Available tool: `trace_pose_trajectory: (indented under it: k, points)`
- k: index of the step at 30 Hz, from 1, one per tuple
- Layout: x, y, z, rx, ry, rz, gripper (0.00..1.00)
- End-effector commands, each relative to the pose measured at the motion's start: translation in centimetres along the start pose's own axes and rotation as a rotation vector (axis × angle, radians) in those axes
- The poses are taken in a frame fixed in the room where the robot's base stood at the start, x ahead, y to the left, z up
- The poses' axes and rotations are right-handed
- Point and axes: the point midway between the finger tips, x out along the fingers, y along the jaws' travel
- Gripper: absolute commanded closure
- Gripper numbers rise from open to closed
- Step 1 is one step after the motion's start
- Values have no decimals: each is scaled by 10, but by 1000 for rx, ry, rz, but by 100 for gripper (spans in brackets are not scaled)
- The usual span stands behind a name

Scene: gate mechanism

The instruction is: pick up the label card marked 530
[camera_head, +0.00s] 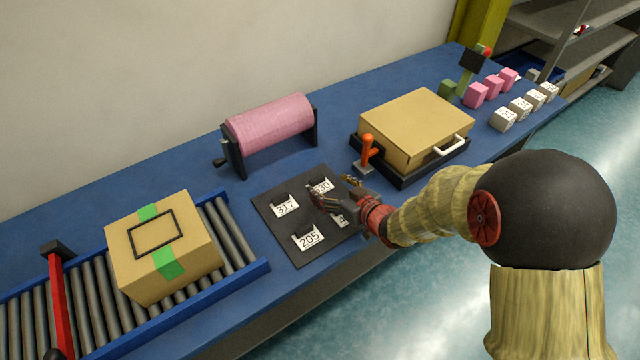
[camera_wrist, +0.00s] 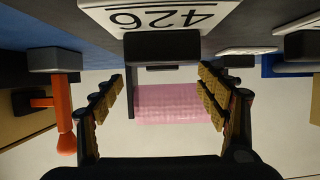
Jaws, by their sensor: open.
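The label card marked 530 (camera_head: 323,186) is white with a dark block on it. It lies at the back right of a dark mat (camera_head: 275,222), its left digit partly hidden. My gripper (camera_head: 329,187) is open, with its fingers over the right side of the mat, close to the 530 card. The wrist view shows both fingers (camera_wrist: 159,80) apart with nothing between them. A card marked 426 (camera_wrist: 160,15) appears upside down close by there; in the head view my gripper mostly covers it. I cannot read 530 in the wrist view.
Cards 317 (camera_head: 285,206) and 205 (camera_head: 309,238) lie on the mat's left. An orange lever (camera_head: 368,150) stands behind my gripper, beside a cardboard case (camera_head: 415,125). A pink roll (camera_head: 270,122) is at the back; a taped box (camera_head: 160,245) sits on rollers at left.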

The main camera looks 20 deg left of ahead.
Motion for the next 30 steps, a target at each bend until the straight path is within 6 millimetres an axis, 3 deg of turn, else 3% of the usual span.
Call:
trace_pose_trajectory:
  k: [9,16,30]
  points:
    - [42,-3,-1,-1,1,-1,26]
    - [43,-2,-3,0,1,0,26]
    - [43,-2,-2,0,1,0,52]
